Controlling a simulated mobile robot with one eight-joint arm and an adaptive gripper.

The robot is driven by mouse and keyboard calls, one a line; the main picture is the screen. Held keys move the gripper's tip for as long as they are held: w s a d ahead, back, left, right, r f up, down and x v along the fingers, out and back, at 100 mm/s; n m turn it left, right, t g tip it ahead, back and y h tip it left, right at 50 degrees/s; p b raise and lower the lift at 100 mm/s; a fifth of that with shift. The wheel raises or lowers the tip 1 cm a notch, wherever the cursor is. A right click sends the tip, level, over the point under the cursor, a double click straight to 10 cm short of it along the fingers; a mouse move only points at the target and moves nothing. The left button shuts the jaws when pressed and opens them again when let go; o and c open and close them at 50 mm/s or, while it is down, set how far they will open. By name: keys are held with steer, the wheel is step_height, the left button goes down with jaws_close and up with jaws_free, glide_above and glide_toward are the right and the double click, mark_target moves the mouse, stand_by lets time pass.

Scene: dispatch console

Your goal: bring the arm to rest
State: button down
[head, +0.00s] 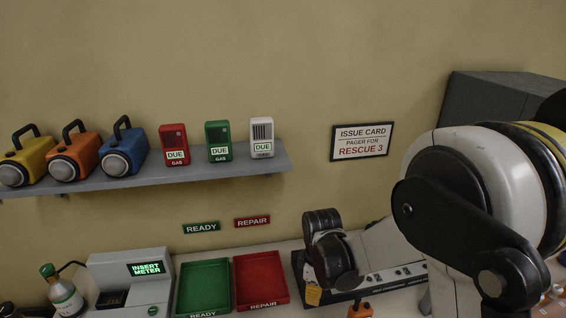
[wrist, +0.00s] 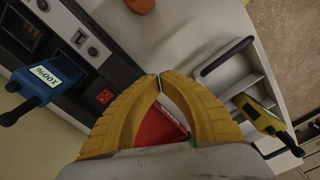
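My gripper shows in the wrist view (wrist: 160,77) with its two yellow fingers bowed and their tips together. Nothing is seen held between the tips. A red surface with white lettering shows through the gap behind the fingers. In the head view my arm reaches in from the right. Its black wrist end is low over the counter, right of the red tray (head: 275,299). Only a small yellow bit of the gripper (head: 313,296) shows below it there.
A yellow handset (wrist: 262,117) is at right. An orange handset (head: 360,310) is near the arm. The green tray (head: 180,297) and meter station (head: 105,268) are left. A shelf (head: 220,170) holds lamps and gas meters.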

steer(key=s+d+r+m+t+b, duration=0.3)
steer(key=s+d+r+m+b, duration=0.15)
steer(key=r+m+b, duration=0.2)
steer(key=s+d+m+t+b, duration=0.4)
steer(key=s+d+m+b, duration=0.2)
steer(key=s, duration=0.4)
steer(key=shift+m+b, duration=0.4)
steer(key=shift+m, duration=0.45)
